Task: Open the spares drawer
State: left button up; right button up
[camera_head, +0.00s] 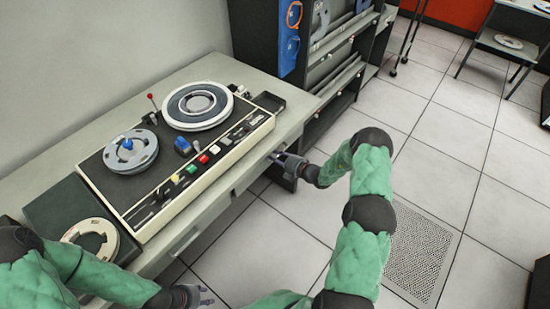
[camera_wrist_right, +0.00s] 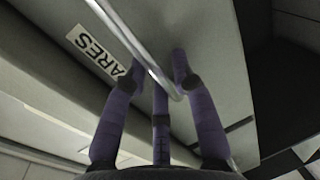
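The spares drawer (camera_wrist_right: 215,45) shows in the right wrist view as a pale grey front, with a label (camera_wrist_right: 98,50) partly reading "ARES". A thin metal bar handle (camera_wrist_right: 125,35) crosses in front of it. My right gripper (camera_wrist_right: 157,68) has its purple-grey fingers around this handle, tips close to the drawer front. Whether they press on the bar I cannot tell. In the head view my right gripper (camera_head: 280,157) is at the desk's front, at its right end, and hides part of the drawer. My left gripper (camera_head: 205,295) is low at the bottom, empty, fingers spread.
The desk (camera_head: 290,118) carries a tape console (camera_head: 160,190) with reels and coloured buttons. Another handle (camera_head: 185,242) is on the desk front, further left. A dark rack (camera_head: 330,60) stands beyond the desk. The tiled floor (camera_head: 300,215) in front is mostly free.

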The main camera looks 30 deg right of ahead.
grip_shut()
jog(key=f+p+v, duration=0.3)
jog(key=v, duration=1)
jog(key=s+f+p+v, duration=0.1)
jog(key=f+p+v, duration=0.1)
jog(key=v, duration=1.1)
jog(key=shift+s+d+f+p, duration=0.3)
jog(key=shift+d+p, duration=0.15)
jog(key=shift+p, duration=0.1)
grip_release()
